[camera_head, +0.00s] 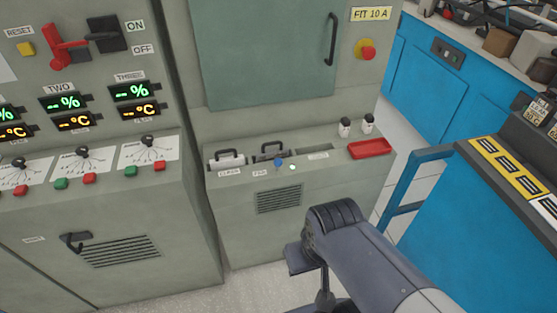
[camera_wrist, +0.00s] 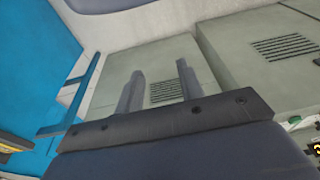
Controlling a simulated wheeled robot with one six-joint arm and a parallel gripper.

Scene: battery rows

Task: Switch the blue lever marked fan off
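The small blue lever (camera_head: 278,162) stands on the sloped ledge of the grey-green cabinet in the head view, with its blue knob pointing up. A small label (camera_head: 260,173) that seems to read FAN is just left of it, and a pale green light (camera_head: 292,167) is just right. My gripper (camera_wrist: 160,69) shows in the wrist view with its two fingers apart and nothing between them. It faces the cabinet's lower front with a vent. My arm is below and right of the lever in the head view, apart from it. The lever cannot be made out in the wrist view.
A red tray (camera_head: 369,148) and two small shakers (camera_head: 356,127) stand right of the lever on the ledge. Black-handled items (camera_head: 228,157) sit left of it. A blue cart (camera_head: 485,215) stands on the right. Floor is free before the cabinet.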

